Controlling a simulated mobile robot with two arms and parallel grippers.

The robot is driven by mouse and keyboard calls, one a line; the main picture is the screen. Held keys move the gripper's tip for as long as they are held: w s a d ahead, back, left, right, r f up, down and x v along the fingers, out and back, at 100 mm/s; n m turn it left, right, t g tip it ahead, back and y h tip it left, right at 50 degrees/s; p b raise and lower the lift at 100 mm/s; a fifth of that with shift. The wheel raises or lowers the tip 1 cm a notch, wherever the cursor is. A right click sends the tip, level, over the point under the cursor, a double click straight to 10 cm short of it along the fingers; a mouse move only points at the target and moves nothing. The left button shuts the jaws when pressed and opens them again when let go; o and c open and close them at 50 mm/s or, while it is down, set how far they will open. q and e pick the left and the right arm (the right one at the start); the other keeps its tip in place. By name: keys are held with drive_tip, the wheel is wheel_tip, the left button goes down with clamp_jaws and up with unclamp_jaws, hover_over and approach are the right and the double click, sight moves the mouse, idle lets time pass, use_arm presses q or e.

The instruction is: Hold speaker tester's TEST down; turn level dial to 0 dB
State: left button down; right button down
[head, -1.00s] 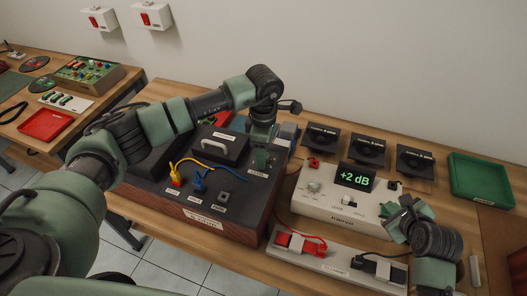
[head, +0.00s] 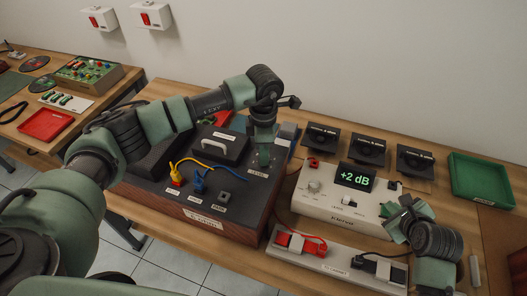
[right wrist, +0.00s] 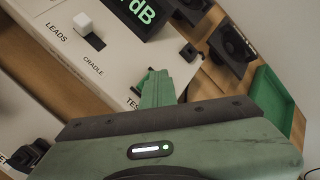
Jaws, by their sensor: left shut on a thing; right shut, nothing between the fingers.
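The white speaker tester (head: 325,205) shows +2 dB in green on its display (head: 356,177); the display is partly cut off in the right wrist view (right wrist: 140,12). My right gripper (head: 385,210) is shut and empty, its tips down at the tester's right side. In the right wrist view its tips (right wrist: 155,82) are beside the TEST label (right wrist: 133,103); they hide the button, so I cannot tell how far it is pressed. The dark amplifier box (head: 225,212) stands left of the tester. My left gripper (head: 263,157) points down, shut on the level dial, which it mostly hides above its label.
A white lead cradle (head: 335,263) lies in front of the tester. Several black speakers (head: 367,150) and a green tray (head: 480,180) are behind and right.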

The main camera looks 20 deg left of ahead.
use_arm(q)
drive_tip(key=n, duration=0.8)
drive_tip(key=shift+n, duration=0.3)
idle(0.3)
drive_tip(key=c, duration=1.1)
unclamp_jaws()
wheel_tip(320, 180, up, 12)
drive_tip(key=shift+r, duration=0.1)
